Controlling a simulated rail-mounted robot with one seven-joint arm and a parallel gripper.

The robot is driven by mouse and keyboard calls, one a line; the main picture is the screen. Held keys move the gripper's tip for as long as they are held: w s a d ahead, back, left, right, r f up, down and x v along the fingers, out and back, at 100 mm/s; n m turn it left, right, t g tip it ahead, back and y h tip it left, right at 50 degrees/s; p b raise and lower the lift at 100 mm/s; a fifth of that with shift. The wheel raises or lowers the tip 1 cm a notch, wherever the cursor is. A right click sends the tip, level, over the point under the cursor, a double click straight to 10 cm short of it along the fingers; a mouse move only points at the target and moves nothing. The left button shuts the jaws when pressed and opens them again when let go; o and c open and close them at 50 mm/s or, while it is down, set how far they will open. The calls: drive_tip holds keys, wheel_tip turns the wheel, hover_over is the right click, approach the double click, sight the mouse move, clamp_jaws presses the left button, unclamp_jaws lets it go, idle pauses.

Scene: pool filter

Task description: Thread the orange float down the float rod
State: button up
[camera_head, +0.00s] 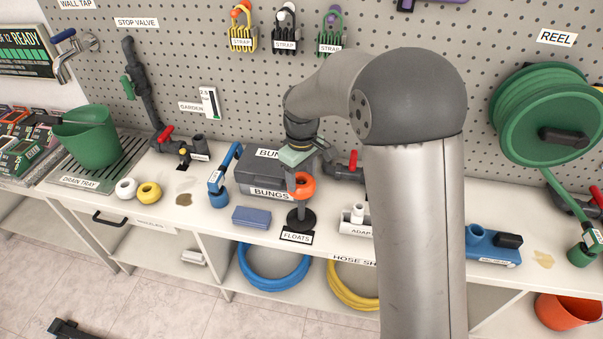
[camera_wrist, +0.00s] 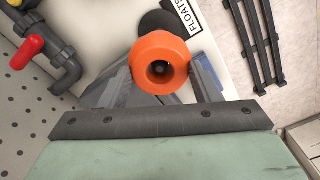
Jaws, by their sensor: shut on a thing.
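The orange float (camera_head: 304,188) is a thick ring, held between the fingers of my gripper (camera_head: 303,172). In the wrist view the float (camera_wrist: 147,46) sits between the two fingertips (camera_wrist: 160,78), its dark central hole facing the camera. The float rod's round black base (camera_head: 300,219) stands on the counter behind the FLOATS label (camera_head: 297,237). The dark rod shows between the float and the base. The wrist view shows part of the black base (camera_wrist: 158,20) beyond the float. The rod's top is hidden; I cannot tell whether it is inside the float's hole.
A grey BUNGS case (camera_head: 262,176) stands just behind the float. A blue block (camera_head: 251,217) lies left of the base, and a white adapter holder (camera_head: 356,221) stands to the right. Yellow (camera_head: 149,194) and white (camera_head: 126,188) rings lie farther left.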

sight(302, 194)
drive_tip(key=shift+f+b, duration=2.65)
drive_tip(key=shift+f, duration=1.5)
drive_tip(key=shift+r+p, duration=0.3)
drive_tip(key=shift+r, duration=0.2)
drive_tip(key=shift+f+b, duration=0.4)
drive_tip(key=shift+f, duration=0.3)
idle(0.7)
drive_tip(key=shift+r, duration=0.15)
drive_tip(key=shift+r+p, duration=0.5)
drive_tip(key=shift+r, duration=0.05)
drive_tip(key=shift+f, duration=0.4)
idle(0.8)
